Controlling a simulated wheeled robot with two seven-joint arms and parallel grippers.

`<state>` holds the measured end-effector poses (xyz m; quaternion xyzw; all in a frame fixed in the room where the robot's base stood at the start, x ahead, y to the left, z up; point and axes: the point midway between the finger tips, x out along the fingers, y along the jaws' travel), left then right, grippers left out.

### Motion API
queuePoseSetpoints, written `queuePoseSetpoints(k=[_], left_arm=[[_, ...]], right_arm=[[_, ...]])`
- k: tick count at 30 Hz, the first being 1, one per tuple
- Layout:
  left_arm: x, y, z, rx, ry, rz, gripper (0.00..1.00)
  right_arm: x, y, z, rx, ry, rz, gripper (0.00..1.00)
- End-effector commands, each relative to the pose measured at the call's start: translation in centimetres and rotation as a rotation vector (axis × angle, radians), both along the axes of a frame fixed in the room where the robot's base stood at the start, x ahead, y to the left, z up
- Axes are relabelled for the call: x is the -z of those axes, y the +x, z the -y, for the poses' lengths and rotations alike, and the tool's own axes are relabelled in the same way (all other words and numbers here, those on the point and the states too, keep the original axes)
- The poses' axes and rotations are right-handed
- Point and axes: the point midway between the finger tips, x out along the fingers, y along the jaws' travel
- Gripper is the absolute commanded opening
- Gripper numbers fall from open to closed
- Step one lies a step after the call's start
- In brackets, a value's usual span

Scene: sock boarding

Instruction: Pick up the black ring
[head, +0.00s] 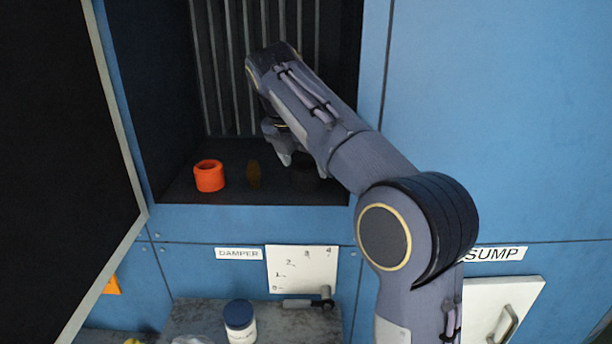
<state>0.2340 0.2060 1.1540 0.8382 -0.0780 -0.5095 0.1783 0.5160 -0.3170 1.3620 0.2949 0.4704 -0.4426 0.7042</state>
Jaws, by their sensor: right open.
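I cannot make out the black ring clearly. The floor of the recess between and behind my right fingertips is very dark, and a black thing there would hardly stand out. My right gripper (303,167) reaches into the recess from the right with its fingers pointing down. Its fingers are apart, low over the right part of the dark recess floor (230,195). I cannot tell whether anything lies between them. My left gripper is not in view.
An orange ring (209,176) and a small dark amber piece (254,173) stand left of my right gripper. A black door (60,150) hangs open at left. Below, a grey ledge (190,318) holds a blue-lidded jar (240,322) and a dark tool (305,303).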

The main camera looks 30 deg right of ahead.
Motion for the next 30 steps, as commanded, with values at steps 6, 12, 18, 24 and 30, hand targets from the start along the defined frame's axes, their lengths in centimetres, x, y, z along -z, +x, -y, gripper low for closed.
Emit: queuePoseSetpoints(k=[6,12,18,24,30], left_arm=[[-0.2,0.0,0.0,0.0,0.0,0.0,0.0],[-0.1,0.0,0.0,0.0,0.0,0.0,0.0],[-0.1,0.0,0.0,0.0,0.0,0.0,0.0],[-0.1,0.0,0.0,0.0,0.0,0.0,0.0],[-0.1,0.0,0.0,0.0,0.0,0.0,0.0]], right_arm=[[2.5,0.3,0.9,-0.001,0.002,-0.001,0.73],[2.8,0.4,1.0,-0.001,0.002,0.001,0.73],[2.8,0.4,1.0,0.0,0.001,0.0,0.56],[2.7,0.4,1.0,0.0,0.001,0.0,0.3],[2.7,0.4,1.0,-0.001,0.001,0.002,0.29]])
